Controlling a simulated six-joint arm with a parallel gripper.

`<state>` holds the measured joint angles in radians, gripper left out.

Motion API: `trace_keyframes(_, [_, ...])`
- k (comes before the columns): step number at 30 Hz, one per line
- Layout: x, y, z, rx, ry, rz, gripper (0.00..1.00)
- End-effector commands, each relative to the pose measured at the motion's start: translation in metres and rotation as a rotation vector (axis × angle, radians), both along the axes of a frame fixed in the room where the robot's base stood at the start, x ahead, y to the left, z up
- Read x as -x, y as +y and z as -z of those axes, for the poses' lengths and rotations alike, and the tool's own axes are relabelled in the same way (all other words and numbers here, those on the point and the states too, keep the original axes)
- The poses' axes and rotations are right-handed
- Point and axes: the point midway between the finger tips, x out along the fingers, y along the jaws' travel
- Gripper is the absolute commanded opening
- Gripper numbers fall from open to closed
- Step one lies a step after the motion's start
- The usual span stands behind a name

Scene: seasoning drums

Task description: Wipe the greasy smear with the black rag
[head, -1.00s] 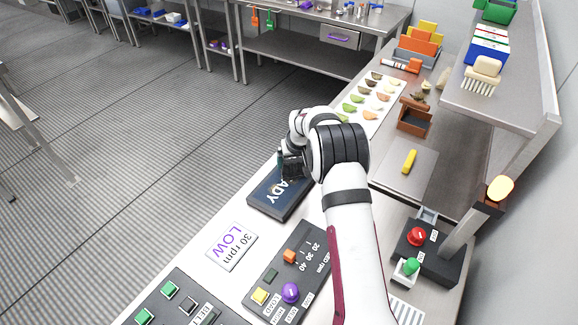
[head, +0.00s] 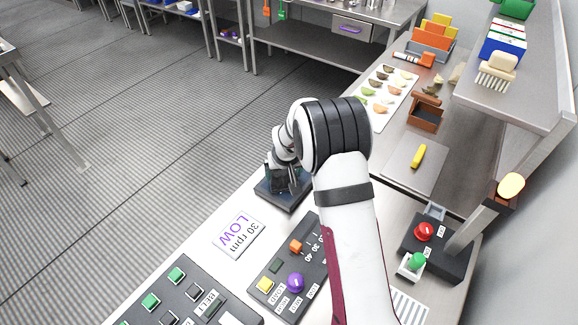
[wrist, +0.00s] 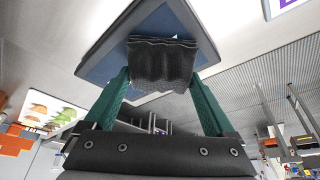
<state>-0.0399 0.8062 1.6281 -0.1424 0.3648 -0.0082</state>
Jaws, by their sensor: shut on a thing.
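The black rag (wrist: 162,62) is between the green fingers of my gripper (wrist: 159,76) in the wrist view. It hangs folded and rests against or just in front of the dark blue face of a display panel (wrist: 108,62); I cannot tell if they touch. In the head view my gripper (head: 283,182) is over the same panel (head: 291,204), and its lettering is covered. The rag is not clear in the head view. I cannot make out the greasy smear in either view.
A card reading "30 rpm LOW" (head: 238,235) lies near the panel. A control box with a purple knob (head: 295,282) stands at the front. A tray of food pieces (head: 384,98) and a board with a yellow thing (head: 413,165) are farther back.

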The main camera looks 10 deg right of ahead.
Motion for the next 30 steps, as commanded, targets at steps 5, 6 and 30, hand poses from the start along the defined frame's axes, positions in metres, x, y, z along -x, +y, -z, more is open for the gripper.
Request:
trace_keyframes(5, [0.012,0.011,0.0,-0.001,0.002,-0.001,0.29])
trace_keyframes(6, [0.011,0.01,-0.003,0.0,0.0,0.001,0.29])
trace_keyframes(30, [0.01,0.01,-0.08,-0.001,-0.002,0.0,0.29])
